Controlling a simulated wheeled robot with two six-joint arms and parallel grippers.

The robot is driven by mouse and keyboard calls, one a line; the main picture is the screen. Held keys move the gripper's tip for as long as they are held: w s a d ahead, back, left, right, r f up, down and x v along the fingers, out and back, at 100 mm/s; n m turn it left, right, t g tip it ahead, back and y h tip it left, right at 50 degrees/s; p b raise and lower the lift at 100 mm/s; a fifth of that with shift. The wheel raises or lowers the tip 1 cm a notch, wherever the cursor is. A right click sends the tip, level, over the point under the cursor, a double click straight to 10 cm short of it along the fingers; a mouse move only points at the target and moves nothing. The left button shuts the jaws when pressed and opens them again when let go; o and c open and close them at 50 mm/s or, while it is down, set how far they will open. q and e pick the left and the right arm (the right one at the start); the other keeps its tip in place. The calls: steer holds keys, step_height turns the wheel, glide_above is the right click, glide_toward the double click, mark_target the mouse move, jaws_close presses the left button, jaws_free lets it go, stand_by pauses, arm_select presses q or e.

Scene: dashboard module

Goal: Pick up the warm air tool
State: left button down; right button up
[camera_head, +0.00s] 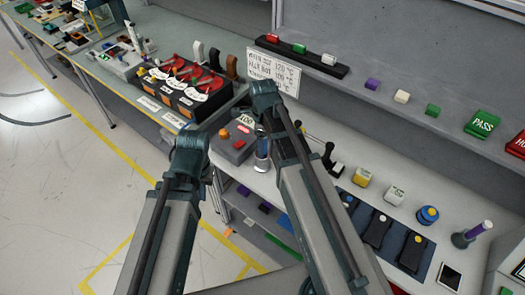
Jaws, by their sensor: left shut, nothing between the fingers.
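A grey unit with a red patch and an orange knob (235,141) sits on the white bench, with a small "400" sign behind it. Just right of it stands an upright silver and blue cylinder (262,153), partly behind my right arm. It looks like the warm air tool, but I cannot be sure. My left gripper (217,197) is mostly hidden behind my left arm, low at the bench's front edge. It is shut and empty, apart from the unit and cylinder. My right gripper is hidden behind its own arm.
Black bins of red-handled tools (187,88) stand behind left. Right along the bench are a black-handled item (329,156), yellow and white blocks, a dark tray (385,228) and a blue button (427,215). A shelf (440,100) runs behind. Floor at left is clear.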

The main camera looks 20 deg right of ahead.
jaws_close()
stand_by(0.4)
steer(key=shift+r, duration=0.1)
step_height(320, 180, up, 18)
steer(key=p, duration=1.8)
steer(key=shift+r+p, duration=0.2)
steer(key=shift+p, duration=0.2)
